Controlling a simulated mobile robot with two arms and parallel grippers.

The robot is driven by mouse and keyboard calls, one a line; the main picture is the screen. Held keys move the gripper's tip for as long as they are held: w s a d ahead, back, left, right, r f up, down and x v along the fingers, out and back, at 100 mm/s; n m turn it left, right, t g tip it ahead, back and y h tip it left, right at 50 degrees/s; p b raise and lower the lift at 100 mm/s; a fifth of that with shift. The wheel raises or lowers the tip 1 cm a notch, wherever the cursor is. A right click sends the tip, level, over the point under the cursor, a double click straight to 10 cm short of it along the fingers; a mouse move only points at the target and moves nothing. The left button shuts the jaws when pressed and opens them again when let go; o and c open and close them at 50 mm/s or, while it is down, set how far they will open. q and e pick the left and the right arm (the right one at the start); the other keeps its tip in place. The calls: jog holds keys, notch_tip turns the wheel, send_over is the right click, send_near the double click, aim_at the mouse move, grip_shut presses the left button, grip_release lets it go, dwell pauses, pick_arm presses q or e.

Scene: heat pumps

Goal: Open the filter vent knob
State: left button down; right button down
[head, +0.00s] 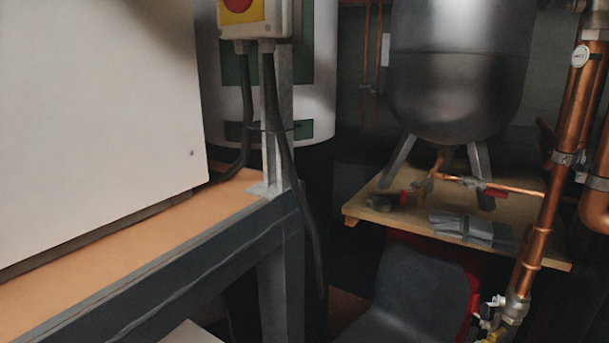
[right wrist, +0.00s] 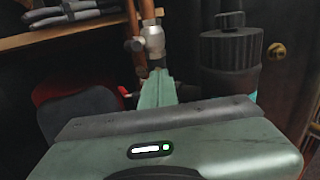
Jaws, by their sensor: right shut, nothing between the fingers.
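In the right wrist view, a black cylinder with a ribbed cap (right wrist: 232,48), which looks like the filter, stands right of centre. A small raised piece sits on top of the cap and may be the vent knob, but it is too dark to tell its position. My right gripper (right wrist: 161,78) is shut and empty, its pale green fingers to the left of the black cylinder and apart from its cap in the picture. The gripper body hides the cylinder's lower part. I cannot make out the filter in the head view, and neither gripper shows there.
Copper pipes (head: 545,200) run down the right side to a valve (head: 514,307). A grey tank (head: 460,75) stands over a wooden shelf (head: 365,212). A dark chair (head: 410,290) is below it. A white cabinet (head: 95,110) fills the left. A brass fitting (right wrist: 276,52) is right of the cylinder.

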jog(key=shift+p+x, duration=1.15)
jog(key=shift+x, duration=0.5)
jog(key=shift+a+f, duration=0.1)
jog(key=shift+f, duration=0.1)
jog(key=shift+w, duration=0.1)
jog(key=p+v, duration=0.6)
jog(key=shift+w+a+r, duration=0.15)
jog(key=shift+w+r, duration=0.15)
jog(key=shift+r, duration=0.15)
dwell(0.8)
